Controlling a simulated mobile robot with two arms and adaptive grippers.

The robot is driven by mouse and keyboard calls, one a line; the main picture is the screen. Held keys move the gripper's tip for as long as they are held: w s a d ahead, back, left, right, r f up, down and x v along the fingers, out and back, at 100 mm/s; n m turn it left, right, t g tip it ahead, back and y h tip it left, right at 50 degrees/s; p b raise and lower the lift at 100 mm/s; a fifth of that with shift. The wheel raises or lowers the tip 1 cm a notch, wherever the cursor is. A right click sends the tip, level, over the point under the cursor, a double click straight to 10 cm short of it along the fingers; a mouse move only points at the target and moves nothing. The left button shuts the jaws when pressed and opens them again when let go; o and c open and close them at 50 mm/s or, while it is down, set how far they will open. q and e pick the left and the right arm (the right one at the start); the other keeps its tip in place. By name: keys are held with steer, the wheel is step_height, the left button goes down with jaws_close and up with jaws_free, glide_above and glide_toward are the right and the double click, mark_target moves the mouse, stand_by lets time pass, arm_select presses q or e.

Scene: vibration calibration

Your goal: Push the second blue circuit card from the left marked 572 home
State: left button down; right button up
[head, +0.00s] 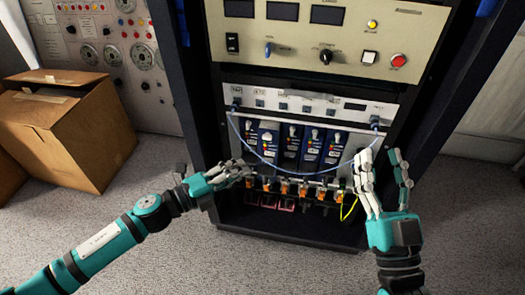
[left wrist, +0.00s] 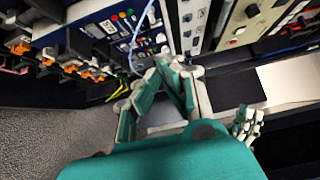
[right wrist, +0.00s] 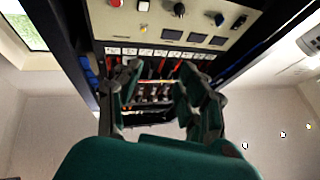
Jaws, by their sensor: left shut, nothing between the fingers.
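A row of several blue circuit cards stands upright in the rack bay in the head view. The second card from the left (head: 268,139) is among them; its number is too small to read. Part of the row of cards (left wrist: 103,29) also shows in the left wrist view. My left gripper (head: 243,173) is shut and empty, low in front of the left end of the row, and shows in the left wrist view (left wrist: 165,72). My right gripper (head: 382,172) is open and empty, right of the bay. It shows in the right wrist view (right wrist: 158,85).
A thin blue cable (head: 257,154) hangs in a loop across the card fronts. Orange-tipped connectors (head: 284,189) line a rail below the cards, with a yellow cable (head: 348,209) at right. A control panel (head: 320,45) sits above. A cardboard box (head: 70,125) stands at left.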

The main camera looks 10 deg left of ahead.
mark_target(271, 145)
arm_select(q)
steer(key=w+d+b, duration=0.1)
steer(key=w+d, duration=0.3)
steer(key=w, duration=0.4)
steer(key=shift+d, duration=0.3)
arm_select(e)
steer(key=s+r+t+y, duration=0.1)
steer(key=s+r+t, duration=0.3)
steer(key=r, duration=0.1)
steer(key=shift+s+d+y, duration=0.2)
steer(key=shift+y, duration=0.1)
arm_select(q)
steer(key=shift+w, duration=0.1)
steer(key=shift+w, duration=0.15)
